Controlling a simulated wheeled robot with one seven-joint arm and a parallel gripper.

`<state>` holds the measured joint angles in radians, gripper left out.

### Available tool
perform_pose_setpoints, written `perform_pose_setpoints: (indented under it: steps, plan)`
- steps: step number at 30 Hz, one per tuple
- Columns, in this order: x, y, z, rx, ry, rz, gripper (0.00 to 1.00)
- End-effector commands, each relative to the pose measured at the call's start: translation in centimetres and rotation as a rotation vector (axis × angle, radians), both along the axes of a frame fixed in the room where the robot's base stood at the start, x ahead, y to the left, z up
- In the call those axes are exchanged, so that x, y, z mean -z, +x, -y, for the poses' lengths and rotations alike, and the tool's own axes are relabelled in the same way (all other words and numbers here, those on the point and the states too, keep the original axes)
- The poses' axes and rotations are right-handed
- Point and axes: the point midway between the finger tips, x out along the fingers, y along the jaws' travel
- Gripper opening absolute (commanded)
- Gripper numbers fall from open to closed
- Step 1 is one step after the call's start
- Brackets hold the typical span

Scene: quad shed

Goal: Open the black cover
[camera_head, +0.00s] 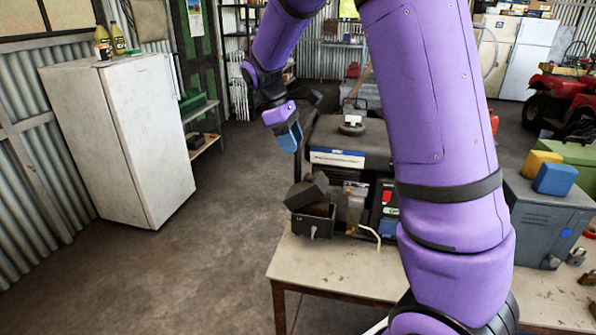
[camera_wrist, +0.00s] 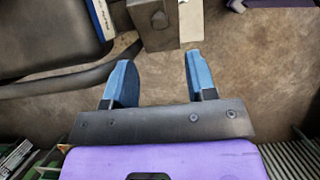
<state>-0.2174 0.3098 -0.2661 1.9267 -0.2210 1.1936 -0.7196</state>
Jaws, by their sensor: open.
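A small black box (camera_head: 313,222) is on the front left of a dark generator (camera_head: 350,140) on the workbench. Its black cover (camera_head: 306,191) sits tilted over the box, raised at one side; I cannot tell how far it is hinged open. My gripper (camera_head: 290,138) is above and behind the cover, apart from it, beside the generator's left end. In the wrist view, my gripper (camera_wrist: 159,58) has its two blue fingers spread with nothing between them. A grey-brown block with a round knob (camera_wrist: 155,25) lies beyond the fingertips; I cannot tell whether it is the cover.
A dark curved tube (camera_wrist: 60,82) and the generator's black body (camera_wrist: 45,30) are close to the left finger in the wrist view. The workbench (camera_head: 320,262) has a grey case (camera_head: 545,215) at right. The floor (camera_head: 215,240) left of the bench is clear.

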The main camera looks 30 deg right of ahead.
Motion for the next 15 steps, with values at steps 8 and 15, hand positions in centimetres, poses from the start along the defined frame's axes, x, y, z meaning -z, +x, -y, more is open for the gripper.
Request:
perform_pose_setpoints:
  steps: [8, 15]
  plan:
    - [4.7, -1.4, 1.3, 0.001, -0.002, -0.006, 0.52]
    - [7.5, -2.2, 2.1, 0.000, -0.001, -0.002, 0.52]
